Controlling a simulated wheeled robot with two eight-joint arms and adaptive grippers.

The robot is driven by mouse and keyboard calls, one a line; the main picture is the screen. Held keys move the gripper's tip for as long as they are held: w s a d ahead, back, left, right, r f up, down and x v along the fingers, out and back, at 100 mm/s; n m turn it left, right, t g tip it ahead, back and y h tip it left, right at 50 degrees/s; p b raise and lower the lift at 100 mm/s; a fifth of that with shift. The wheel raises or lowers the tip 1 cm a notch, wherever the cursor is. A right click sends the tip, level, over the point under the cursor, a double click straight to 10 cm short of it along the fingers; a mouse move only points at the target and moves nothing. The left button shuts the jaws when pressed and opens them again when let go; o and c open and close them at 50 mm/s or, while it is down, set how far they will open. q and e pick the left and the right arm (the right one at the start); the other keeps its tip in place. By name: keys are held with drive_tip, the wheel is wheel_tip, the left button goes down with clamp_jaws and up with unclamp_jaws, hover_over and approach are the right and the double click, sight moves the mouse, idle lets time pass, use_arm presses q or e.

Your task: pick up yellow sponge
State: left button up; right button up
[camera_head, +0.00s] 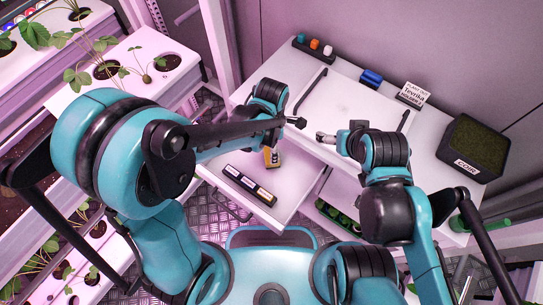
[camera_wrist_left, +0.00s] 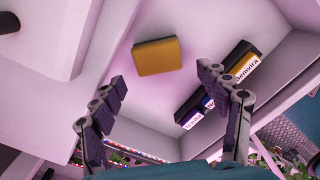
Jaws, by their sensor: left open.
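The yellow sponge (camera_wrist_left: 157,56) lies flat on the white floor of an open drawer in the left wrist view. In the head view the yellow sponge (camera_head: 272,157) shows in the back part of the drawer (camera_head: 291,172), partly hidden by my left arm. My left gripper (camera_wrist_left: 162,80) is open and empty, its two fingers spread wide. The sponge appears beyond the fingertips, between them in the picture and apart from them. My right gripper (camera_head: 325,137) hangs above the cabinet's front edge; its finger opening is too small to tell.
A row of black labelled boxes (camera_head: 249,185) lies in the drawer near the sponge. A lower drawer (camera_head: 336,209) holds green items. The white worktop carries a sign (camera_head: 412,95), a blue object (camera_head: 371,78) and a black crate (camera_head: 470,147). Plant racks (camera_head: 125,75) stand at the left.

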use_arm(q)
wheel_tip(320, 180, down, 3)
drive_tip(key=shift+r+b, duration=0.1)
drive_tip(key=shift+b, duration=0.25)
drive_tip(key=f+b, duration=0.1)
drive_tip(key=f, duration=0.2)
drive_tip(key=f+b, duration=0.1)
drive_tip(key=f, duration=0.1)
drive_tip(key=shift+w+b, duration=0.25)
drive_tip(key=shift+b, duration=0.1)
use_arm(e)
wheel_tip(320, 180, down, 4)
drive_tip(key=shift+r, duration=0.1)
use_arm(q)
drive_tip(key=c, duration=0.7)
